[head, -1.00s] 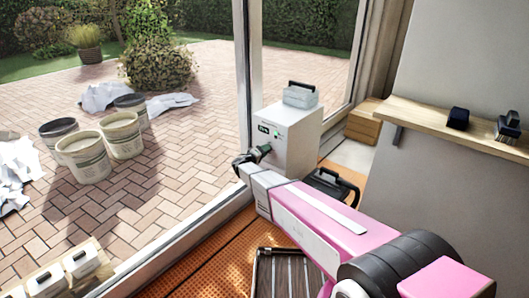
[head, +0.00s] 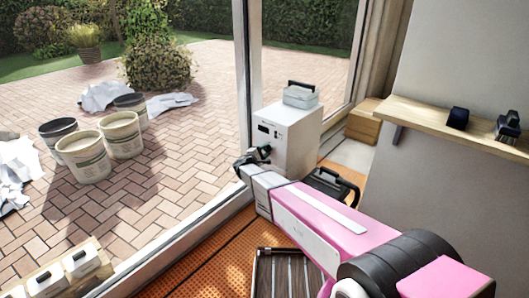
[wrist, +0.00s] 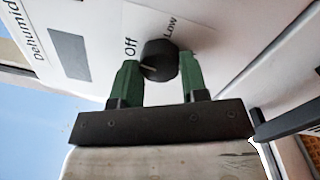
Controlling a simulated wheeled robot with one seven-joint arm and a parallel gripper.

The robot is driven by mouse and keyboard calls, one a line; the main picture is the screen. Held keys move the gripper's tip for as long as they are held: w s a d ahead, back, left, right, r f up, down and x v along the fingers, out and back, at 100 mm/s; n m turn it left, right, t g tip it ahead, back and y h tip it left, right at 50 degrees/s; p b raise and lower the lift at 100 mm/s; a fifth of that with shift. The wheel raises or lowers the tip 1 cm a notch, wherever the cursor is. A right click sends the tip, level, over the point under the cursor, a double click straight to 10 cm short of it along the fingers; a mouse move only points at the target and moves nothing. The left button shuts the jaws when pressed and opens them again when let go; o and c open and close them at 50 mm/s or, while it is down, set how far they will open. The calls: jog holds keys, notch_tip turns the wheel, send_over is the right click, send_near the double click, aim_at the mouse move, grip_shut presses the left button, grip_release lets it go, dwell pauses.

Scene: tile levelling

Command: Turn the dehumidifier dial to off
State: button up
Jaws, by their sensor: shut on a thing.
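The dehumidifier (head: 290,143) is a white box by the glass door frame, with a clear, black-handled container on top. Its black dial (wrist: 160,60) is in the wrist view, between the printed words "Off" and "Low". A pale mark on the dial lies at its left side, near "Off". My gripper (wrist: 161,64) is shut on the dial, one green finger on each side. In the head view my gripper (head: 258,153) is at the box's front face. The display (wrist: 69,53) beside the dial is dark, with no digits lit.
A black-handled case (head: 330,187) stands on the orange floor right of my arm. A wooden shelf (head: 470,122) with a dark block and a brush is at the right. Buckets (head: 121,134) stand on paving beyond the glass.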

jog(key=shift+n, duration=0.7)
jog(key=o, duration=0.9)
jog(key=v, duration=1)
jog(key=shift+s+a, duration=0.25)
jog(key=shift+s, duration=0.05)
